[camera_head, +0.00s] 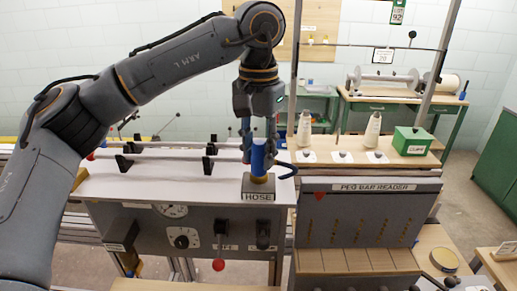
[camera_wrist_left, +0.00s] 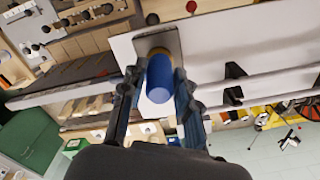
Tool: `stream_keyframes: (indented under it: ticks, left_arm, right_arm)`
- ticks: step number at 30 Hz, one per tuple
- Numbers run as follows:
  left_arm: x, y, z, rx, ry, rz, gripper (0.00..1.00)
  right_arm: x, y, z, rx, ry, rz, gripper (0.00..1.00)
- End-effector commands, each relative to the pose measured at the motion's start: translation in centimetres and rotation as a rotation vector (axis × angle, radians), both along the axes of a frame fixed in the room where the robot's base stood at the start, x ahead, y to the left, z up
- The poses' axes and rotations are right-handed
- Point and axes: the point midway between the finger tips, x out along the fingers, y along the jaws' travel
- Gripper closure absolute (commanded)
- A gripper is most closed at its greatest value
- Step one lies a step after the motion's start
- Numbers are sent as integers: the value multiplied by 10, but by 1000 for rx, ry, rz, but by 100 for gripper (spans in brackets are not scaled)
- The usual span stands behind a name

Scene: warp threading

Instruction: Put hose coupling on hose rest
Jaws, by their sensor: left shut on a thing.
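The hose coupling (camera_head: 258,157) is a blue cylinder with a brass-coloured lower end, upright in the head view. My left gripper (camera_head: 258,146) points down with its fingers on both sides of it, shut on it. The hose rest (camera_head: 258,196) is a grey block labelled HOSE, directly under the coupling. The brass end is at the top of the rest; whether it bears on it I cannot tell. In the left wrist view the coupling (camera_wrist_left: 159,80) lies between the fingers, its far end over the grey rest (camera_wrist_left: 172,38). My right gripper is not in view.
The PEG BAR READER panel (camera_head: 368,215) stands close on the right, with white cones (camera_head: 373,130) and a green box (camera_head: 411,141) above. Rods on black holders (camera_head: 209,158) lie left on the white top.

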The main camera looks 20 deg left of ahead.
Motion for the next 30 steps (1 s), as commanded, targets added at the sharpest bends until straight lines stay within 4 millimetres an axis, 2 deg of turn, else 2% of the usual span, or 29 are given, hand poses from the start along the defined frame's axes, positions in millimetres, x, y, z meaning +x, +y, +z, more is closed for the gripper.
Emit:
stream_keyframes:
  ticks: [14, 15, 18, 26, 30]
  left_arm:
    - [0, 0, -6, -1, -1, 0, 92]
    - [0, 0, -6, -1, -1, 0, 61]
    - [0, 0, -6, 0, -1, 0, 43]
    - [0, 0, -6, 0, 0, 0, 43]
    - [0, 0, 1, 0, -2, 0, 43]
  right_arm:
    - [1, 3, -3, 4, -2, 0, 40]
    - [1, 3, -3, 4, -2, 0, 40]
    - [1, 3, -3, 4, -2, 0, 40]
    - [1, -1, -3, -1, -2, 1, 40]
    - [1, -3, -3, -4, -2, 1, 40]
